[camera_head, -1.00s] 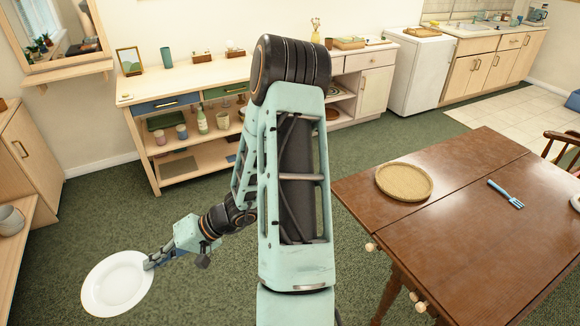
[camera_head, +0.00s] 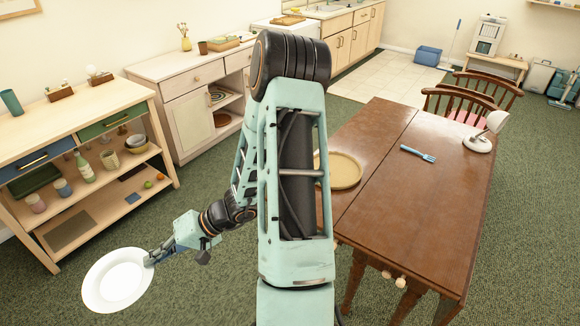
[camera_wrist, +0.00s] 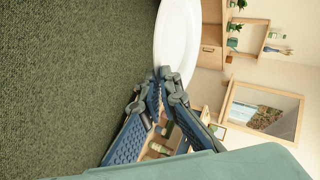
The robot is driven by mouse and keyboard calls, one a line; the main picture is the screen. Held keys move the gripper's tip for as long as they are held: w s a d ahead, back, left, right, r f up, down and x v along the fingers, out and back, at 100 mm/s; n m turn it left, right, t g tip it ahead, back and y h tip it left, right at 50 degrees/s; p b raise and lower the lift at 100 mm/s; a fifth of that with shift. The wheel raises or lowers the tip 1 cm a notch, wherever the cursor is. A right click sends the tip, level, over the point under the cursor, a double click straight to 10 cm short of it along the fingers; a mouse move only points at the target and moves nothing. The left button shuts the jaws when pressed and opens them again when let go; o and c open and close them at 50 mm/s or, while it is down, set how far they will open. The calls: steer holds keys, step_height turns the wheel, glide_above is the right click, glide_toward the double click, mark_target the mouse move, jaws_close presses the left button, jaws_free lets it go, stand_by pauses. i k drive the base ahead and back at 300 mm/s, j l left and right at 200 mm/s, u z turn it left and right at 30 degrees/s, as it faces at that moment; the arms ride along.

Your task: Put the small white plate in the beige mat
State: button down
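My gripper (camera_head: 152,258) is shut on the rim of the white plate (camera_head: 116,283) and holds it above the green carpet, at the lower left of the head view. The wrist view also shows the plate (camera_wrist: 178,38) pinched at its edge between the fingertips (camera_wrist: 168,82). The round beige mat (camera_head: 344,171) lies on the brown wooden table (camera_head: 420,215), near its left edge. My arm hides the left part of the mat. The plate is well to the left of the table and apart from it.
A wooden shelf unit (camera_head: 80,165) is at the left. Open carpet lies between plate and table.

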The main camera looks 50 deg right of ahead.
mark_target(332, 169)
steer(key=i+z, duration=0.2)
steer(key=z, duration=0.3)
steer(key=i+z, duration=0.2)
steer(key=z, duration=0.3)
steer(key=i+l+z, duration=0.1)
steer(key=i+z, duration=0.15)
steer(key=z, duration=0.2)
steer(key=i+z, duration=0.2)
steer(key=z, duration=0.3)
steer(key=i+l+z, duration=0.25)
steer(key=i+z, duration=0.25)
steer(key=k+l, duration=0.05)
